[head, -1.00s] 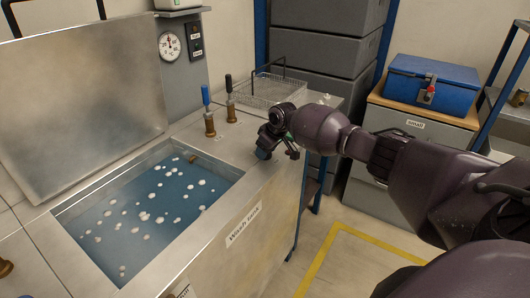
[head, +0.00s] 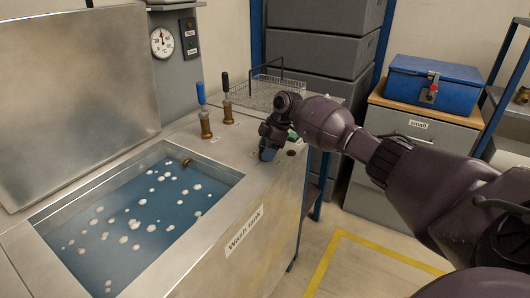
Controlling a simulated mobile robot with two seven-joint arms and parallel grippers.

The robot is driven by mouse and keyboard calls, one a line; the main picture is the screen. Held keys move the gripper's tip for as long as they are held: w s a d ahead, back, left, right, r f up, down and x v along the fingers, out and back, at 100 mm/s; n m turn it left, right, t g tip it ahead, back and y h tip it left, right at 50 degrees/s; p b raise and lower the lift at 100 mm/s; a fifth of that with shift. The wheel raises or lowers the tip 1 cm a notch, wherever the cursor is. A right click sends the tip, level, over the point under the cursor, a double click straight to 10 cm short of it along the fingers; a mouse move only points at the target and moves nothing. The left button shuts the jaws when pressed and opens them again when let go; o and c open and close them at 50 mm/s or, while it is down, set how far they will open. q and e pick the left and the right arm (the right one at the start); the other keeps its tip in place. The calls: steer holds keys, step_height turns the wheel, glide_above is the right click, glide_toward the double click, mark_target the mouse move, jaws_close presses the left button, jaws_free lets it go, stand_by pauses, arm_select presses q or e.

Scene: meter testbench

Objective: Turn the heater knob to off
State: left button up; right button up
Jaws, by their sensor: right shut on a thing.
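My right gripper (head: 268,146) points down at the deck of the wash tank (head: 262,182), near its right end. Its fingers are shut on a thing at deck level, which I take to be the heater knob. The fingers hide most or all of the knob, so I cannot read its pointer or setting. A green button (head: 293,138) and a dark red-brown round part (head: 291,153) show on the deck just right of the fingers. My left gripper is not in view.
Blue liquid (head: 140,215) with white floating balls fills the open tank. A blue-handled valve (head: 203,112) and a black-handled valve (head: 227,102) stand left of my gripper. A wire basket (head: 258,92) is behind. A dial gauge (head: 162,42) hangs on the grey post.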

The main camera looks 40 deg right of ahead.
steer(key=shift+f+n, duration=0.15)
steer(key=shift+n, duration=0.15)
stand_by(0.4)
steer(key=o, duration=0.9)
steer(key=shift+r, duration=0.3)
steer(key=shift+p+v, duration=0.45)
steer(key=shift+v, duration=4.75)
steer(key=shift+w, duration=0.1)
